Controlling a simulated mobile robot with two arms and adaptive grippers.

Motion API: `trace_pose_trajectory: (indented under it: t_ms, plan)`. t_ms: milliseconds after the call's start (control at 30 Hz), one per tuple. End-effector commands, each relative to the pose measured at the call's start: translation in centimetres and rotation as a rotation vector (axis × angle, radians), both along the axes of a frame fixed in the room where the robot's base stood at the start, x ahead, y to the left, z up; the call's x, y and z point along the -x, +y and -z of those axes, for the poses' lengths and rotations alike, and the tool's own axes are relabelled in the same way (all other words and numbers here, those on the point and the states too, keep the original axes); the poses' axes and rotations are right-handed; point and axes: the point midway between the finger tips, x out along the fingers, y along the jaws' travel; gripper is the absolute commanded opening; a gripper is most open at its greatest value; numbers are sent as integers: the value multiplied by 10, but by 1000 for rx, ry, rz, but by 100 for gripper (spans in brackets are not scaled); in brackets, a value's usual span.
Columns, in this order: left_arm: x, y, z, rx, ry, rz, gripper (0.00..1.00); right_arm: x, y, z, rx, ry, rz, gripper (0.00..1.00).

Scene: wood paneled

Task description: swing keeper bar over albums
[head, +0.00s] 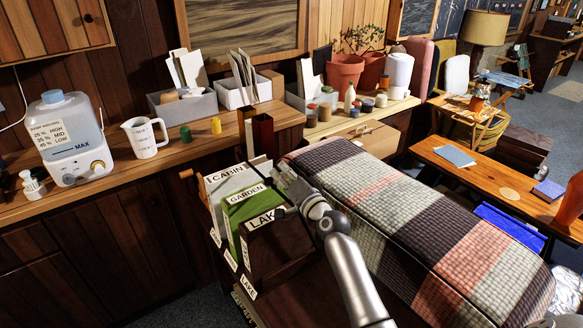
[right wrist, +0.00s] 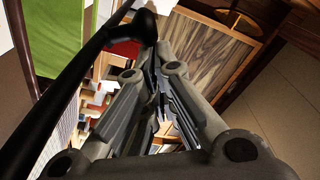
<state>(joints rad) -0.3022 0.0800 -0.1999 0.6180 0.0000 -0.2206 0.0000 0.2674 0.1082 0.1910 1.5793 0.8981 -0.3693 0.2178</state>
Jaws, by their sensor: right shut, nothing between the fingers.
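Three upright albums stand in a dark wooden holder: grey CABIN (head: 222,187), green GARDEN (head: 243,204) and dark LAKE (head: 280,240). My right gripper (head: 283,176) is shut and empty, beside the albums' right upper edges, near the striped bench. It also shows in the right wrist view (right wrist: 158,75), fingers together. A black bar with a rounded end (right wrist: 75,80), perhaps the keeper bar, crosses the left of that view, close to the fingers. I cannot tell whether they touch. The green album (right wrist: 57,35) lies behind it. My left gripper is not in view.
A plaid cushioned bench (head: 400,205) fills the area right of my arm. A wooden counter (head: 110,180) behind holds a humidifier (head: 70,138), a white jug (head: 146,138), file boxes and small jars. An orange-brown table (head: 490,185) stands at right.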

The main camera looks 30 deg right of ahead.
Motion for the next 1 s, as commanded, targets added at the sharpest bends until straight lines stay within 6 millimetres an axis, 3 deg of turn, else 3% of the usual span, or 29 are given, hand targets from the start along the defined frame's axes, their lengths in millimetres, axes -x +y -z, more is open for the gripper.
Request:
trace_pose_trajectory:
  t_ms: [200,667,1000]
  plan:
    - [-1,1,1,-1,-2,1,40,4,26,7,82,-12,-1,0]
    - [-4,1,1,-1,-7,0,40,9,29,13,83,-3,-9,0]
    - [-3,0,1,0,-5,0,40,60,22,14,83,-6,-3,0]
